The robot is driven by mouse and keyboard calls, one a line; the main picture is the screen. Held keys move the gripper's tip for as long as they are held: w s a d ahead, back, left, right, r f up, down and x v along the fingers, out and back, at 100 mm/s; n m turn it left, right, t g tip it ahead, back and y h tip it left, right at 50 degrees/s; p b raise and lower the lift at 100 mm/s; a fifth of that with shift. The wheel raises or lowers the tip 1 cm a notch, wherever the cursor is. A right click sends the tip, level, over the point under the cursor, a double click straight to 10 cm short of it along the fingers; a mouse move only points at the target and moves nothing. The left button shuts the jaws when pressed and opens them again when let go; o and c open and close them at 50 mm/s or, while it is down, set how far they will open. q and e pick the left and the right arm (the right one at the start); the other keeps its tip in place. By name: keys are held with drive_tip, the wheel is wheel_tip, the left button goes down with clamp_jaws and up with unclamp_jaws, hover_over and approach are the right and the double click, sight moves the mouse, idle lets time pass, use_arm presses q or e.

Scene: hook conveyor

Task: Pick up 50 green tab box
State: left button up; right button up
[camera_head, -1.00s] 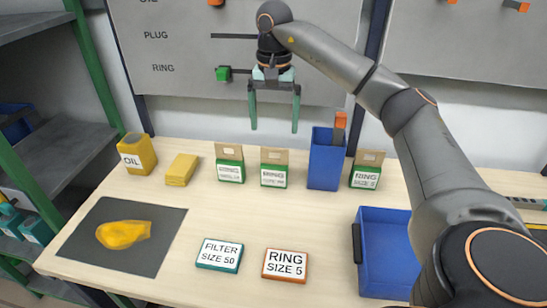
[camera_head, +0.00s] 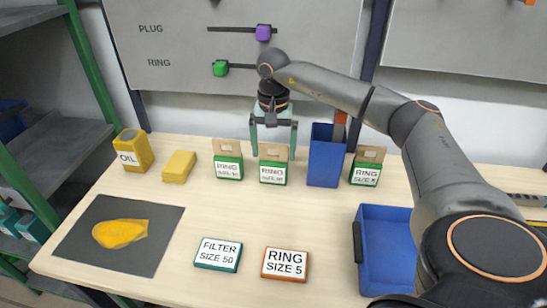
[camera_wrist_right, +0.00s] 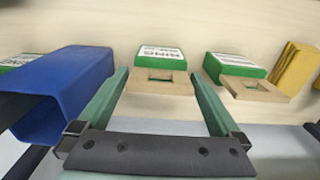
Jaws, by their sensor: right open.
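Three green boxes with cardboard tabs and white RING labels stand along the back of the table: a left one (camera_head: 228,168), a middle one (camera_head: 272,174) and a right one (camera_head: 365,173). The size numbers on the left and middle boxes are too small to read. My right gripper (camera_head: 273,152) points down, open, just behind the middle box's tab. In the right wrist view, the middle box (camera_wrist_right: 146,58) and its tab show between the two open fingers (camera_wrist_right: 158,76), with nothing gripped. The left box (camera_wrist_right: 236,64) shows beyond the right-hand finger. My left gripper is out of view.
A tall blue bin (camera_head: 326,165) stands close right of the middle box. A yellow block (camera_head: 179,167) and an OIL can (camera_head: 134,152) are at left. FILTER SIZE 50 (camera_head: 218,254) and RING SIZE 5 (camera_head: 286,264) plates lie in front, beside a blue tray (camera_head: 385,279).

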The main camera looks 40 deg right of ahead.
wheel_tip(320, 180, down, 2)
drive_tip(key=shift+f, duration=0.1)
drive_tip(key=c, duration=1.1)
